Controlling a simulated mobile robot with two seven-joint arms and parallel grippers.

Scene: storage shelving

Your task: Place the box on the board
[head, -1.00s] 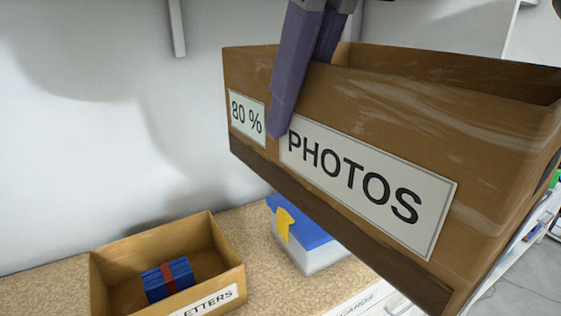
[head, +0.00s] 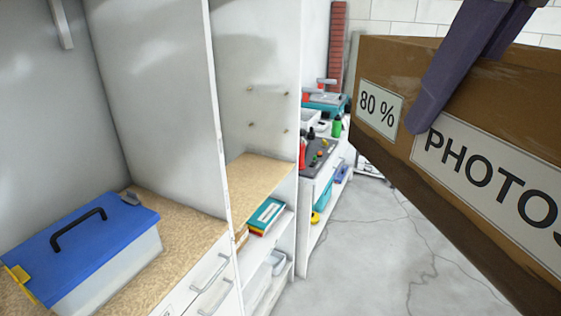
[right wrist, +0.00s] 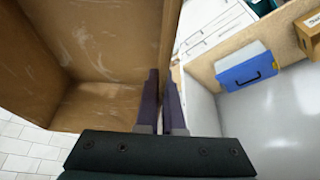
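A brown open-topped box (head: 385,140) labelled "80 %" and "PHOTOS" is held in the air at the right of the head view. My right gripper (head: 440,92) is shut on its front wall, one finger outside and the other over the rim. In the right wrist view the box (right wrist: 90,50) lies left of the fingers (right wrist: 161,110), and the visible part of its inside looks empty. A bare speckled tan board (head: 258,176) lies in the middle bay, left of the box and apart from it. My left gripper is not in view.
A blue-lidded clear container (head: 80,235) stands on the speckled shelf top at the left. A white upright panel (head: 178,95) separates it from the middle bay. Books (head: 265,216) lie below the board. Tools and bottles (head: 318,150) crowd the farther unit. The floor (head: 375,250) is open.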

